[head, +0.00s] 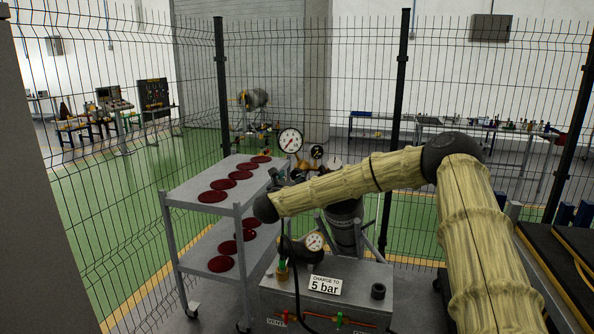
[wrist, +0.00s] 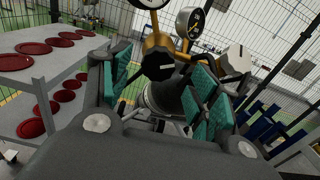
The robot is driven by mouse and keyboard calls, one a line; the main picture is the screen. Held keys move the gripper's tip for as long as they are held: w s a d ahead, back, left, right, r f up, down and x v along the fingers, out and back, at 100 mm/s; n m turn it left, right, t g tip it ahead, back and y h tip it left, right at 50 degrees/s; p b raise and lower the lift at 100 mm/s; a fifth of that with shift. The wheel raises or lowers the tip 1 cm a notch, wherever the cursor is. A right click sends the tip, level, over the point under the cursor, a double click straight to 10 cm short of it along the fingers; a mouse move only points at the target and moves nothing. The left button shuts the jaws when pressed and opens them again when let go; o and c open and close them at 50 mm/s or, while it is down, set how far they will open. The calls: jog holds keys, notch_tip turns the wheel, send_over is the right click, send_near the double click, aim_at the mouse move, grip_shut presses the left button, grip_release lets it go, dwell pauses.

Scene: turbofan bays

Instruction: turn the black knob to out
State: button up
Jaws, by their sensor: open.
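The black knob (wrist: 158,64) sits on brass fittings in the wrist view, with a small white mark on its face. It appears between the two teal-padded fingers of my gripper (wrist: 168,66), nearer the left one. The fingers are apart, with gaps to the knob, and hold nothing. How far the knob is beyond the fingertips is hard to tell. No "out" lettering is legible. In the head view my wrist hides most of the gripper and the knob cannot be made out for sure.
A dial gauge (head: 290,140) rises behind my wrist. A grey shelf cart (head: 190,190) with dark red discs is at left. A box labelled "CHARGE TO 5 bar" (head: 350,275) stands below my arm. Wire fencing closes the back.

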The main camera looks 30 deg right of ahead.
aim_at(296, 175)
jog(key=shift+p+x, duration=1.35)
jog(key=shift+x, duration=1.75)
jog(key=c, duration=1)
jog(key=shift+f+b, duration=0.1)
jog(key=shift+b, duration=0.3)
